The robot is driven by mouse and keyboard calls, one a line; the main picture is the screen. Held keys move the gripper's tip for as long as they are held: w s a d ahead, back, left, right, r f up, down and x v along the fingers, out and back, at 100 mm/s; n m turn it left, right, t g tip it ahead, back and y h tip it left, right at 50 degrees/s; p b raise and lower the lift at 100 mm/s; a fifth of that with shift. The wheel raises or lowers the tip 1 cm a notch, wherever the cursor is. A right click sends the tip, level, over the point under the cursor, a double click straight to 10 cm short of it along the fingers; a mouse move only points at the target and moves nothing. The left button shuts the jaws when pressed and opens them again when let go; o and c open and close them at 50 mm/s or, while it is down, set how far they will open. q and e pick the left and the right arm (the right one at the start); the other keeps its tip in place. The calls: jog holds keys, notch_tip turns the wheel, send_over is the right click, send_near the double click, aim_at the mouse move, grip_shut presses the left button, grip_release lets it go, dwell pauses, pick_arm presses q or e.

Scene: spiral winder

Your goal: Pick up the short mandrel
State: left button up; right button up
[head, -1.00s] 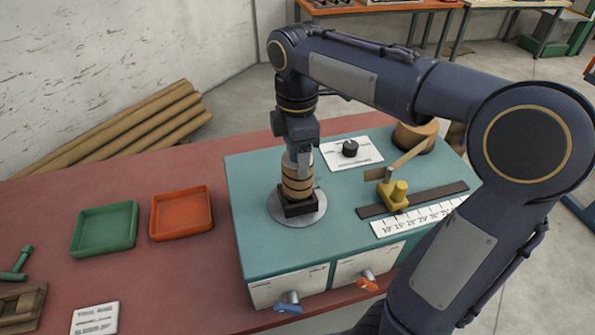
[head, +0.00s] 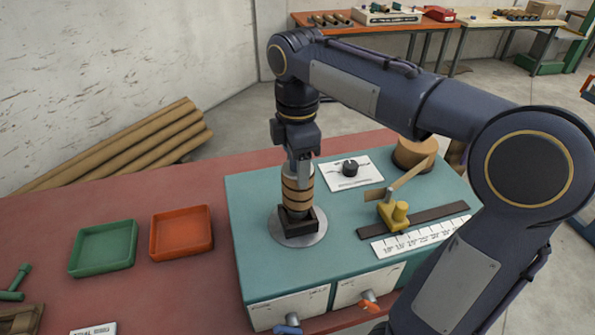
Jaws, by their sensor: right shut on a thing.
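The short mandrel (head: 297,190) is a tan cylinder with dark bands, upright on the teal winder, directly under my right gripper. My right gripper (head: 301,167) reaches down from above and is shut on its upper part. The mandrel's lower end is at a dark square block (head: 296,222) on a round grey disc (head: 299,238). I cannot tell whether the lower end is still in the block or just clear of it. My left gripper is not in view.
A yellow post with an arm (head: 394,212) stands right of the disc, beside a white scale (head: 420,237). A black knob (head: 350,168) and a tan roll (head: 412,153) are behind. Green (head: 103,249) and orange (head: 181,232) trays stand left on the red bench.

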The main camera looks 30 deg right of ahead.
jog(key=s+a+r+p, duration=0.2)
jog(key=s+a+r, duration=0.1)
jog(key=s+r, duration=0.3)
jog(key=s+a+r+p, duration=0.2)
jog(key=s+r, duration=0.4)
jog(key=r, duration=0.3)
jog(key=shift+s+a+r, duration=0.15)
jog(key=shift+s+a, duration=0.15)
jog(key=shift+a, duration=0.25)
jog(key=shift+s, duration=0.1)
